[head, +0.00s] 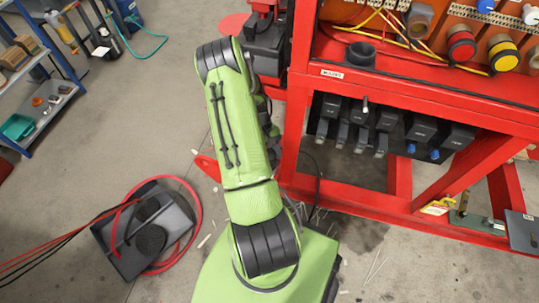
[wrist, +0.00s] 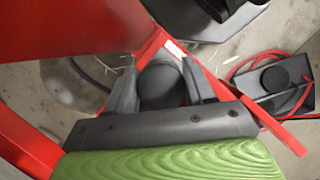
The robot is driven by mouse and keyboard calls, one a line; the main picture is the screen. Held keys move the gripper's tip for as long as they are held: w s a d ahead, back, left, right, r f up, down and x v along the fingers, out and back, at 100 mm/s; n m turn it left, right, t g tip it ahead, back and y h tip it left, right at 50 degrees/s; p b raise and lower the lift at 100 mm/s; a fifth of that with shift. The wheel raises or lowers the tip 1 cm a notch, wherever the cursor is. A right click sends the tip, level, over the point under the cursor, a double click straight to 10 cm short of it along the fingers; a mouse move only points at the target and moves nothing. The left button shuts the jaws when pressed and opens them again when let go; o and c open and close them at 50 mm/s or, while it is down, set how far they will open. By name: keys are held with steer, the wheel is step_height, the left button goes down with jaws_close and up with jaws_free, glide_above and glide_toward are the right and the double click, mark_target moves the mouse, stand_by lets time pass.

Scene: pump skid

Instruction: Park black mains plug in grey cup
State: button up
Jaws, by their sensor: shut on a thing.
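In the wrist view my gripper (wrist: 165,85) is shut on the black mains plug (wrist: 160,88), a dark round body between the two grey fingers. Its prongs cannot be made out. In the head view my green arm hides the gripper and the plug. A dark grey round cup (head: 360,55) with an open top stands on the red skid ledge, right of my arm and beside a small white label. The cup looks empty and is apart from my arm. I cannot make out the cup in the wrist view.
The red skid frame (head: 420,88) fills the right side, with red and yellow round knobs and wires above the ledge. Several black switches hang below. A dark box (head: 150,235) with a red hose lies on the floor at left. A blue shelf stands far left.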

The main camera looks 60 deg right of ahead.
steer(key=shift+f+b, duration=0.6)
steer(key=shift+f, duration=0.2)
steer(key=o, duration=1.2)
steer(key=shift+o, duration=0.2)
steer(key=p+v, duration=0.4)
steer(key=v, duration=1.2)
